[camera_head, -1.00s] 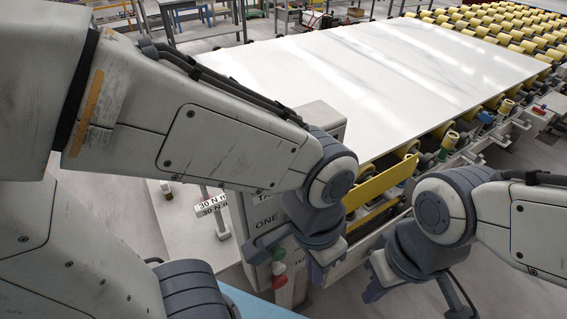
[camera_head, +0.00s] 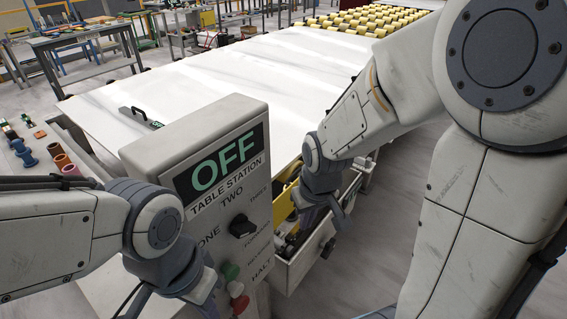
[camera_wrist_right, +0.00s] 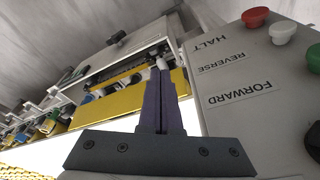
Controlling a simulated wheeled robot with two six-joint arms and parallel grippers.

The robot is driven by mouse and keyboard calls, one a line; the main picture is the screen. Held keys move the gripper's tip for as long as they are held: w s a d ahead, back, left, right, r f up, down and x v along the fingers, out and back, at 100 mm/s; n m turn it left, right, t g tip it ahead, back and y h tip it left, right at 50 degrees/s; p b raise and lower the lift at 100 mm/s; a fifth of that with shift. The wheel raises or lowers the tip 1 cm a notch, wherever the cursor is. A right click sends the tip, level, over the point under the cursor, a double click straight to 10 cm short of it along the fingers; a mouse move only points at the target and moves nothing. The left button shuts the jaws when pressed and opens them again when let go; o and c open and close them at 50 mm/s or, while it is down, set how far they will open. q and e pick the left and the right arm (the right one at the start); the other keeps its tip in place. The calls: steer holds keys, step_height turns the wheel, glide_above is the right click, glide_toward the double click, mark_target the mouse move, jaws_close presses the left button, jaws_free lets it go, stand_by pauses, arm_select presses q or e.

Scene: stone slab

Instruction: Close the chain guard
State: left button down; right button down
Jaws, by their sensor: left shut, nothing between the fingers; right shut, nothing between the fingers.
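The chain guard appears to be the long yellow panel (camera_head: 284,208) on the slab table's near side, just right of the control box. Its outer side looks tilted away from a grey housing; the hinge is hidden. In the right wrist view the yellow panel (camera_wrist_right: 115,103) runs along the open housing, with dark parts visible inside. My right gripper (camera_head: 308,220) is shut and empty over the guard's near end; in its wrist view the closed fingers (camera_wrist_right: 161,85) overlap the panel, and contact cannot be told. My left gripper (camera_head: 206,300) is shut and empty, low in front of the control box.
The control box (camera_head: 195,135) reads OFF and has a black knob and red and green buttons beside my left gripper. A white slab (camera_head: 230,75) covers the table behind. A grey end plate with a black knob (camera_head: 328,247) stands below my right gripper. Floor at right is clear.

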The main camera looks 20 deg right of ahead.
steer(key=w+d+n, duration=0.2)
steer(key=w+n, duration=0.1)
steer(key=w, duration=1.3)
steer(key=n+y, duration=0.2)
steer(key=n, duration=0.1)
glide_above(291, 178)
steer(key=f, duration=0.1)
steer(key=f+p, duration=0.1)
steer(key=f, duration=0.2)
steer(key=f+p, duration=0.1)
steer(key=f, duration=0.2)
steer(key=s+f+p, duration=0.1)
steer(key=f, duration=0.2)
steer(key=shift+d+f, duration=0.2)
steer(key=shift+d, duration=0.1)
steer(key=shift+s+d+f+p, duration=0.1)
steer(key=shift+s+d+p, duration=0.25)
steer(key=shift+s+p, duration=0.1)
